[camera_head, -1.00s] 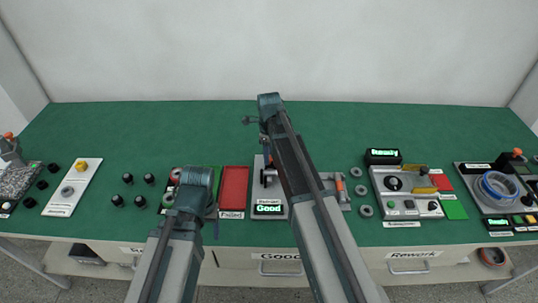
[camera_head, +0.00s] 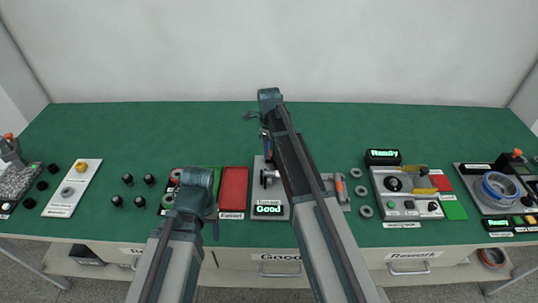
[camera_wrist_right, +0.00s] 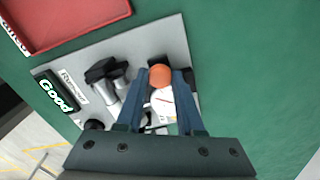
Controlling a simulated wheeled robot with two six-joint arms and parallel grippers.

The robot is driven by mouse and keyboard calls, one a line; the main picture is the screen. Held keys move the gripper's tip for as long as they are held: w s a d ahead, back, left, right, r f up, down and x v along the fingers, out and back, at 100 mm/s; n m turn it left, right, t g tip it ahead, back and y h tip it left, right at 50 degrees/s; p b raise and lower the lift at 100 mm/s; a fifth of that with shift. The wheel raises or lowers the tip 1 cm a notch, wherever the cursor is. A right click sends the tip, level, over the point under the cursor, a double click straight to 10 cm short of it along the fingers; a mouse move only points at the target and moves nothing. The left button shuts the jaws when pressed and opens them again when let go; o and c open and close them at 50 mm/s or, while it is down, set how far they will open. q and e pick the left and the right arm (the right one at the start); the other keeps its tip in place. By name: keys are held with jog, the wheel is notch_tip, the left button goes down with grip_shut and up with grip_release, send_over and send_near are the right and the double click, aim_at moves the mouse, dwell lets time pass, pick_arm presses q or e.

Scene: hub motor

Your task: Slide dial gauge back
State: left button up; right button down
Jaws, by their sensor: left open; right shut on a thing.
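The dial gauge (camera_wrist_right: 162,103), with a white face and an orange top, sits between the fingers of my right gripper (camera_wrist_right: 162,74) in the right wrist view. The gripper is shut on it, above the grey runout fixture plate (camera_wrist_right: 176,38). In the head view my right arm hides the gauge, and the fixture (camera_head: 277,213) shows beside the arm with its green "Good" display (camera_head: 268,209). Metal cylinders with a black part (camera_wrist_right: 108,75) stand on the plate beside the gauge. My left gripper (camera_head: 214,222) is open and empty near the front edge, left of the fixture.
A red tray (camera_head: 234,188) lies just left of the fixture. Several grey rings (camera_head: 357,172) lie to its right, before the rework station (camera_head: 404,193). Several black knobs (camera_head: 127,179) stand left of my left arm. The back of the green table (camera_head: 400,125) is clear.

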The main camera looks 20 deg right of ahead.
jog(key=shift+w, duration=0.3)
jog(key=c, duration=0.5)
grip_release()
pick_arm(q)
jog(key=shift+r, duration=0.1)
notch_tip(320, 180, up, 14)
jog(key=p, duration=1.3)
jog(key=shift+f+p, duration=0.2)
jog(key=shift+p, duration=0.2)
pick_arm(e)
notch_tip(320, 180, up, 14)
jog(key=shift+f, duration=0.1)
